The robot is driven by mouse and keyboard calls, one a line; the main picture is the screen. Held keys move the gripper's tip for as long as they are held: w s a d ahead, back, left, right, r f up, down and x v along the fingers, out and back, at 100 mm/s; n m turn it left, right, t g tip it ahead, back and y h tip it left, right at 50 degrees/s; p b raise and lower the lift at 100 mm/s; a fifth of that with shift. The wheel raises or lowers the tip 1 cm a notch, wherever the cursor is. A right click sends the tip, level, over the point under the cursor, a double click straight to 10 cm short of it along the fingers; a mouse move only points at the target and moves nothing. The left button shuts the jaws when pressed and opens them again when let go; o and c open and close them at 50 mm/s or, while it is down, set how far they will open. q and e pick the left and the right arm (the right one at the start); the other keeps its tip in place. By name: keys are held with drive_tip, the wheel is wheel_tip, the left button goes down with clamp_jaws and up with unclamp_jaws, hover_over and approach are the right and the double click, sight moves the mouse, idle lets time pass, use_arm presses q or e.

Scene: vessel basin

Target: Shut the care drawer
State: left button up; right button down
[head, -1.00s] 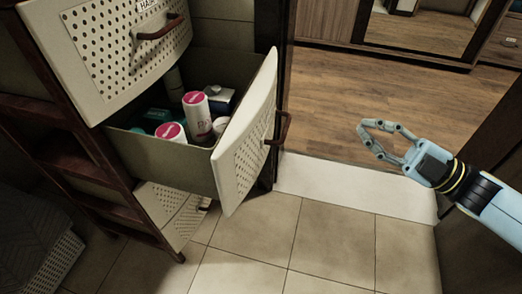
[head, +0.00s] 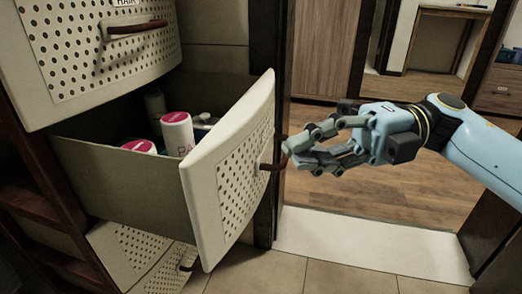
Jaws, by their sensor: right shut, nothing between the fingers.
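The care drawer (head: 233,172) is pulled out of the dark brown cabinet frame, its perforated cream front facing right. It has a brown handle (head: 276,164). Inside are pink-lidded white bottles (head: 178,133) and other small items, partly hidden by the front. My right gripper (head: 289,155) is shut and empty, its fingertips at the handle on the drawer front. I cannot tell whether they touch it. My left gripper is not in view.
A closed drawer labelled HAIR (head: 95,50) is above, and a lower perforated drawer (head: 135,255) is below. A doorway with a white threshold (head: 370,245) opens to a wooden floor on the right. A dark door post (head: 268,40) stands just behind the open drawer.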

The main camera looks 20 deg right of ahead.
sight(218, 149)
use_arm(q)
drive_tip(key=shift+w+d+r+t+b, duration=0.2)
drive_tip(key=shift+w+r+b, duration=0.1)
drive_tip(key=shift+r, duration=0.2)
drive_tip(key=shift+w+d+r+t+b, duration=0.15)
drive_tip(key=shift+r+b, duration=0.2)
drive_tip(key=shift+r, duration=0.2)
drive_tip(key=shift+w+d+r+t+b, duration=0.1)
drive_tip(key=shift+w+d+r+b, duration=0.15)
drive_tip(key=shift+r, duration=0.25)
use_arm(e)
drive_tip(key=shift+w+a, duration=0.5)
drive_tip(key=shift+a, duration=0.3)
drive_tip(key=shift+w+a, duration=0.45)
drive_tip(key=shift+a, duration=0.3)
drive_tip(key=shift+w+a, duration=0.5)
drive_tip(key=shift+a, duration=0.3)
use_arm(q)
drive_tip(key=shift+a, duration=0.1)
